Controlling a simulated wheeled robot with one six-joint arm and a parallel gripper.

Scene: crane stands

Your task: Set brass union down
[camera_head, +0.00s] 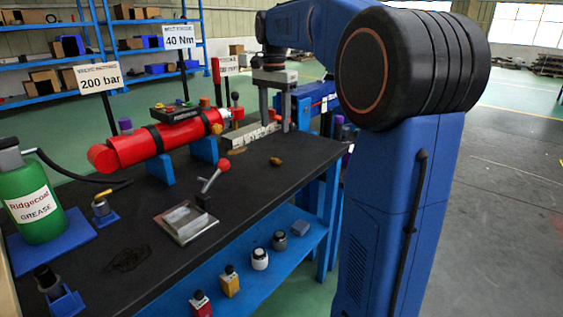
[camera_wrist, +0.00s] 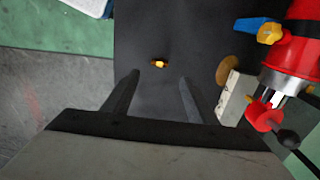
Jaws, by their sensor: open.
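The brass union (camera_head: 276,161) is a small golden-brown piece lying on the black bench top (camera_head: 255,180), near its far right part. In the wrist view the brass union (camera_wrist: 159,63) lies on the dark surface, ahead of the fingertips and between their lines, apart from both. My gripper (camera_wrist: 158,80) is open and empty, with its two dark fingers spread. In the head view my gripper (camera_head: 264,122) points down behind the union, over the far end of the bench. Its fingertips are hard to make out there.
A red cylinder (camera_head: 160,142) on blue supports lies along the back of the bench. A pale block (camera_head: 250,136) and a brown disc (camera_head: 237,150) are near the gripper. A lever (camera_head: 213,177) and a metal tray (camera_head: 188,236) stand in front. The bench around the union is clear.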

